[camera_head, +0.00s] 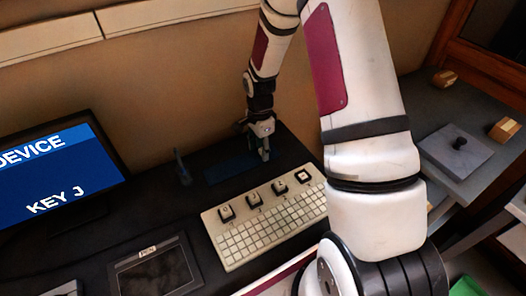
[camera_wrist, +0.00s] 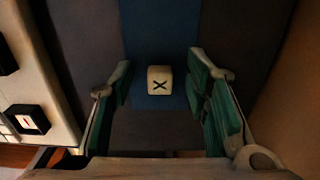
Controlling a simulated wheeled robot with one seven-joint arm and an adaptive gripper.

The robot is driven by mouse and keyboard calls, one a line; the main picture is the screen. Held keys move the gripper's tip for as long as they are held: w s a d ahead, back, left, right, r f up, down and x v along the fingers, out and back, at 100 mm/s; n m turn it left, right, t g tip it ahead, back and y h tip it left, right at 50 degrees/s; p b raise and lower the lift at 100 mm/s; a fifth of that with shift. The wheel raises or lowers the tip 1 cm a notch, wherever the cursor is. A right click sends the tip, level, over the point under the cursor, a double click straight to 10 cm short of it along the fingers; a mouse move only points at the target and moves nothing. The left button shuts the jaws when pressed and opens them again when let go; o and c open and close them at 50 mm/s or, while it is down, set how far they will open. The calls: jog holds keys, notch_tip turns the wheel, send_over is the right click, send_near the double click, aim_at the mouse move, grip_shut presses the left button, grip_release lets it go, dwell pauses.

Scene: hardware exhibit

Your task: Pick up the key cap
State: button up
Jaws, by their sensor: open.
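In the wrist view a small off-white key cap (camera_wrist: 159,80) marked with a black X sits on a dark blue mat (camera_wrist: 158,30). My gripper (camera_head: 263,155) is open, its green-padded fingers pointing down over the mat (camera_head: 222,174). In the wrist view the key cap appears between the two fingertips, with a gap on each side and nothing held. I cannot tell how far above the mat the fingertips are. I cannot make out this key cap in the head view.
A cream keyboard panel (camera_head: 262,238) with several dark key switches stands right in front of the mat. A monitor (camera_head: 50,180) reading "DEVICE KEY J" is at left. A small dark blue upright object (camera_head: 183,168) stands left of the mat. A wall rises behind.

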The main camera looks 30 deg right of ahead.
jog(key=c, duration=0.8)
